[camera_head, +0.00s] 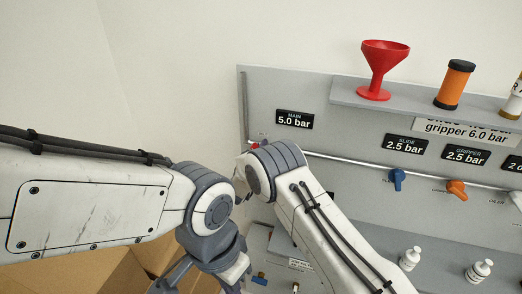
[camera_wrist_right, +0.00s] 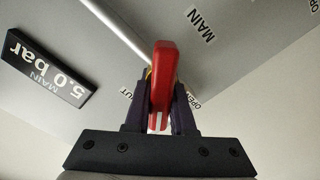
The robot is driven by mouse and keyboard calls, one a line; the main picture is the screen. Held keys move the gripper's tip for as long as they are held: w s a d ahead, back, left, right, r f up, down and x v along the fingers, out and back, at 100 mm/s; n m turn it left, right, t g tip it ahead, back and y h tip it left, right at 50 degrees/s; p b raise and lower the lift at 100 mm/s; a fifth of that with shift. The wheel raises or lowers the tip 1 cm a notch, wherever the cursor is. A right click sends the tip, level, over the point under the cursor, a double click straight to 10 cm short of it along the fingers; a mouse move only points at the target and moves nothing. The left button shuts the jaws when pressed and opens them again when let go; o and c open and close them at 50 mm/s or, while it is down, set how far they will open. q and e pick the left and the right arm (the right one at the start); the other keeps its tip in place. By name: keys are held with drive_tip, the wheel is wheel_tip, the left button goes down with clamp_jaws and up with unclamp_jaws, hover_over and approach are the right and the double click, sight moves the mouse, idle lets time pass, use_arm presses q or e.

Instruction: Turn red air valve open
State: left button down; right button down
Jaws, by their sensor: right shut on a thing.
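The red air valve (camera_wrist_right: 164,70) shows in the right wrist view as a red lever handle at the end of a pale pipe, below a MAIN label (camera_wrist_right: 201,25). My right gripper (camera_wrist_right: 160,88) is shut on the handle, with a dark finger on each side. In the head view only a bit of red shows beyond my right wrist, which hides most of the valve. My left gripper (camera_head: 222,274) hangs low beside a cardboard box, its fingers unclear.
The MAIN 5.0 bar plate (camera_head: 295,120) is on the grey panel. A blue valve (camera_head: 397,179) and an orange valve (camera_head: 456,189) sit on the pipe to the right. A red funnel (camera_head: 382,70) and an orange cylinder (camera_head: 454,84) stand on the shelf. White bottles (camera_head: 410,258) stand below.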

drive_tip(key=shift+a+f+n+b, duration=0.1)
drive_tip(key=shift+f+n, duration=0.05)
drive_tip(key=shift+n, duration=1.5)
drive_tip(key=shift+a+f+n+b, duration=0.1)
drive_tip(key=shift+f+n+b, duration=0.1)
drive_tip(key=shift+n, duration=1.4)
drive_tip(key=shift+f+n+b, duration=0.1)
drive_tip(key=shift+f+n, duration=0.05)
drive_tip(key=shift+n, duration=1.5)
drive_tip(key=c, duration=0.8)
unclamp_jaws()
drive_tip(key=shift+o, duration=0.2)
drive_tip(key=b+v, duration=0.2)
drive_tip(key=v, duration=0.8)
drive_tip(key=shift+s, duration=0.25)
